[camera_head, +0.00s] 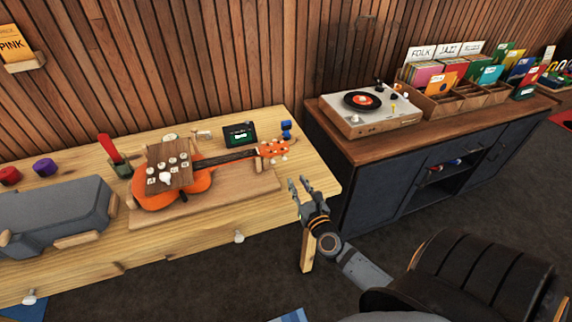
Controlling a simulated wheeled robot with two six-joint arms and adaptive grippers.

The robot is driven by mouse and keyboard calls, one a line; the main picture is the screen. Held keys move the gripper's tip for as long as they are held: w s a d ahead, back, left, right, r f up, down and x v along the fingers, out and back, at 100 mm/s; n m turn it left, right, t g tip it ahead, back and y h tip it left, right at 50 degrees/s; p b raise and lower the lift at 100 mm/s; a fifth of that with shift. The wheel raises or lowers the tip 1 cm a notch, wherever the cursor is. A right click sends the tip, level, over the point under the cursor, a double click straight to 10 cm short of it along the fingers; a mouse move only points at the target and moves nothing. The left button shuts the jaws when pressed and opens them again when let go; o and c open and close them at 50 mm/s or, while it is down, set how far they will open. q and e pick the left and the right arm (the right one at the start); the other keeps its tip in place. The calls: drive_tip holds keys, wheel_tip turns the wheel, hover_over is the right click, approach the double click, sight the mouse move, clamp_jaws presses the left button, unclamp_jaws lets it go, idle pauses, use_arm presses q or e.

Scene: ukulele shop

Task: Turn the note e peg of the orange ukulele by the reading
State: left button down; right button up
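The orange ukulele (200,180) lies on its back on a wooden board (222,198) on the light wood table, with its neck pointing right. Its orange headstock (271,148) is at the right end, with several small pale pegs along its edges. The peg letters are too small to read. A small dark tuner with a green screen (239,134) stands just behind the neck; its reading is not legible. My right gripper (298,182) is open and empty, off the table's right front edge, in front of and right of the headstock. My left gripper is not in view.
A brown panel with pale labelled knobs (168,176) covers part of the ukulele body. A grey case (50,217) lies at the left. Small blue blocks (286,130) stand behind the headstock. A dark cabinet (385,190) with a turntable (366,112) stands at the right.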

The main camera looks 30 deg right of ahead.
sight(285, 160)
drive_tip(key=p+x, duration=0.1)
drive_tip(key=x, duration=0.9)
drive_tip(key=shift+w, duration=0.25)
clamp_jaws()
